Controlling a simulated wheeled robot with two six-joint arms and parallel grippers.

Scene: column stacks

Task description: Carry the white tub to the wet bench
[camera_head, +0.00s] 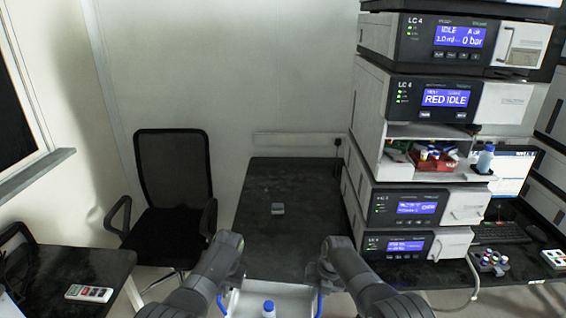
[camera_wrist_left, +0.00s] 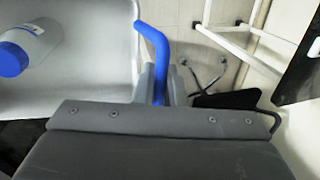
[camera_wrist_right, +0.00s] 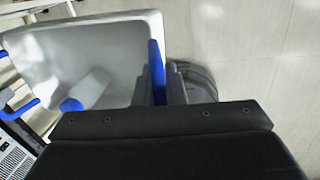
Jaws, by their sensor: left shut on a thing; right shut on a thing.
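The white tub (camera_head: 245,303) is at the bottom centre of the head view, held between my two arms; its near part is cut off by the frame. A white bottle with a blue cap (camera_head: 268,306) is in it. It lies on its side in the right wrist view (camera_wrist_right: 88,90). My left gripper (camera_wrist_left: 158,88) is shut on one blue handle (camera_wrist_left: 154,42) of the tub. My right gripper (camera_wrist_right: 158,90) is shut on the other blue handle (camera_wrist_right: 155,60). No label shows which surface is the wet bench.
A dark bench (camera_head: 290,200) lies straight ahead, mostly bare, with a small grey object (camera_head: 277,209) on it. Stacked instruments (camera_head: 400,207) stand along its right. A black office chair (camera_head: 174,180) and a dark table (camera_head: 60,265) with a remote-like device (camera_head: 88,293) are left.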

